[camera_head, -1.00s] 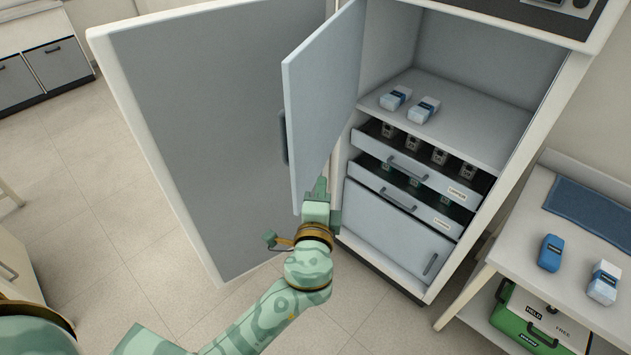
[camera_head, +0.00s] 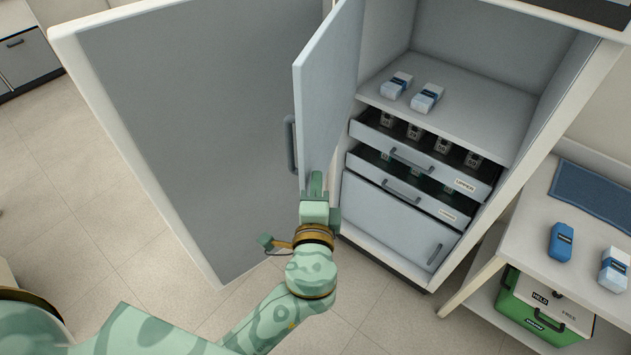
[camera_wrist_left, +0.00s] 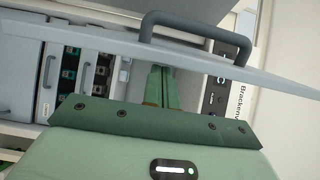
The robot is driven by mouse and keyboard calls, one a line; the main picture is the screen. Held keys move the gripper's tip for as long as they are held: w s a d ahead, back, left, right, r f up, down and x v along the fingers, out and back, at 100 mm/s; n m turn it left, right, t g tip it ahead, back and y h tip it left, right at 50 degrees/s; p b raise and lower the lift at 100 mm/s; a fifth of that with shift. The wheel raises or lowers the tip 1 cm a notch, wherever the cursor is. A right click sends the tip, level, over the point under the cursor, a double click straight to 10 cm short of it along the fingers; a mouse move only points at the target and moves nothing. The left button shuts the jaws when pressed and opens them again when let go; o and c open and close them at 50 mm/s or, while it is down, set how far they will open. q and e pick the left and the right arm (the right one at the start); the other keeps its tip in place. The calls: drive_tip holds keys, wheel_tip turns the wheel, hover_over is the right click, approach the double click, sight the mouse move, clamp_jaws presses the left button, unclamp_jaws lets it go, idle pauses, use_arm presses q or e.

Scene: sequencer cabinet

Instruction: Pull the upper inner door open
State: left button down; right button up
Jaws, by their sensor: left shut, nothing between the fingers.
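The upper inner door (camera_head: 332,85) is a pale blue-grey panel. It stands swung out from the cabinet's upper compartment, with its inner face toward the head camera. Its dark bar handle (camera_head: 291,145) is on the far, outer side; it also shows in the left wrist view (camera_wrist_left: 195,30), above the panel seen almost edge-on. My left gripper (camera_head: 316,184) is shut and empty at the lower part of the door, on the side away from the handle. Its fingers (camera_wrist_left: 162,85) lie close to the panel; whether they touch cannot be told. My right gripper is not in view.
The large outer door (camera_head: 185,130) stands open at left. Below are two partly pulled-out drawers (camera_head: 425,160) and a closed lower door (camera_head: 390,225). A side table (camera_head: 545,215) stands at right; a green box (camera_head: 540,310) is on its lower shelf.

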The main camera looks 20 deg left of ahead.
use_arm(q)
drive_tip(key=shift+a+f, duration=0.1)
drive_tip(key=shift+a, duration=0.35)
drive_tip(key=w+a+m+h, duration=0.2)
drive_tip(key=a+h, duration=0.3)
drive_tip(key=a, duration=1.6)
drive_tip(key=shift+w+a+m+t+b, duration=0.3)
drive_tip(key=shift+a+m+b, duration=0.15)
drive_tip(key=shift+m, duration=0.15)
drive_tip(key=shift+d, duration=0.1)
